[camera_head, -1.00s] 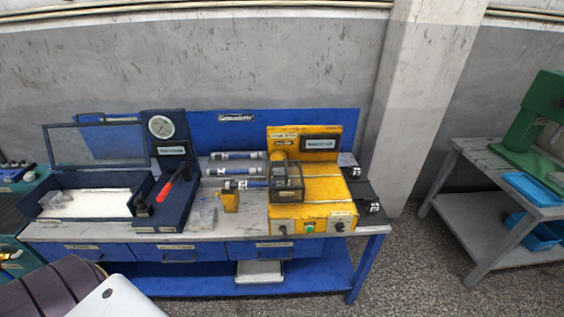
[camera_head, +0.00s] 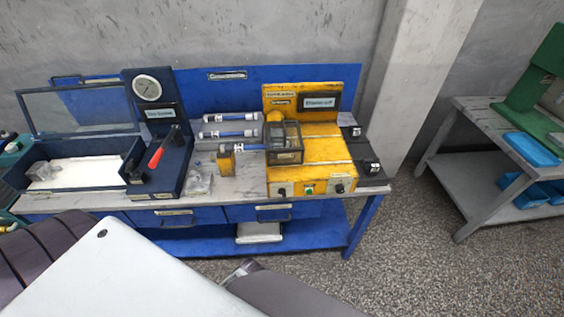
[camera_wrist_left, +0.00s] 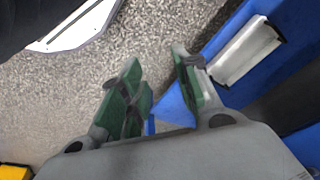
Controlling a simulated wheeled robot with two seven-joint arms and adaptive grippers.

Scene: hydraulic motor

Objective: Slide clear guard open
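The clear guard (camera_head: 287,142) is a small dark-framed transparent box on the yellow machine (camera_head: 328,150). A blue-and-silver cylinder (camera_head: 247,147) runs up to its left side. I cannot tell how far the guard slides or its exact position. My left gripper (camera_wrist_left: 158,88) shows in the left wrist view, with green-padded fingers spread apart and nothing between them. It is over the floor beside the blue lower shelf, away from the guard. Neither gripper shows in the head view; only my arm links fill its lower left.
A blue box with a raised clear lid (camera_head: 78,109) and a gauge stand with a red lever (camera_head: 163,147) stand left on the blue bench. A grey side table (camera_head: 470,150) stands right, with floor between.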

